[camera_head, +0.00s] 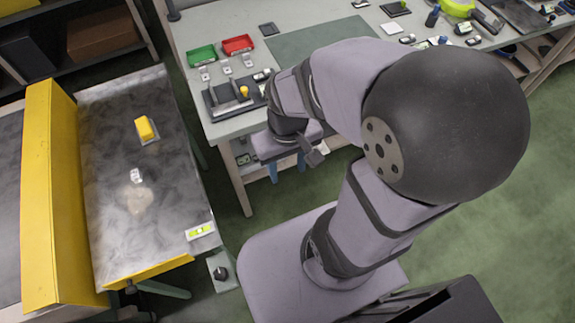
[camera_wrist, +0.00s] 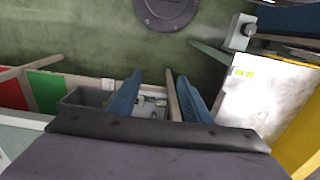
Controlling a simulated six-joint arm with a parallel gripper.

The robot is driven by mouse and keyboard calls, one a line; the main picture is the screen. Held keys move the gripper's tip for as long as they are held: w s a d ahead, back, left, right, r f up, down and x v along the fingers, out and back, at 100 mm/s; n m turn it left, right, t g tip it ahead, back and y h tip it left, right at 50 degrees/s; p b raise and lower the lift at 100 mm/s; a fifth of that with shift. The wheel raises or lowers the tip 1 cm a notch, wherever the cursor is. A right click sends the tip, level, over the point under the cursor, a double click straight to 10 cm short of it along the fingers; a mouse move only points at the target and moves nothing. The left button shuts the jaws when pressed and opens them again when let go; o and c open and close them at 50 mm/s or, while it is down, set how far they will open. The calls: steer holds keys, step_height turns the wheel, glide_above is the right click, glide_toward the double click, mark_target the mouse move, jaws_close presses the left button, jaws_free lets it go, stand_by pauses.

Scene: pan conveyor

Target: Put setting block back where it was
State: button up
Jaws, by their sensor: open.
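My gripper (camera_head: 287,168) hangs beside the near left corner of the bench, its blue fingers pointing down. In the wrist view the fingers (camera_wrist: 159,96) are spread apart, and nothing is held between them. A yellow block (camera_head: 146,130) lies on the grey pan (camera_head: 105,120) of the conveyor, well to the left of my gripper. A small whitish piece (camera_head: 136,175) lies below it on the same pan. I cannot tell for certain which of these is the setting block. The pan also shows at the right of the wrist view (camera_wrist: 268,90).
A yellow guard wall (camera_head: 48,190) runs along the pan's left side. A green-marked level (camera_head: 201,230) lies near its front right corner.

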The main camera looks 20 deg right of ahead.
mark_target(135, 179)
steer(key=shift+c, duration=0.2)
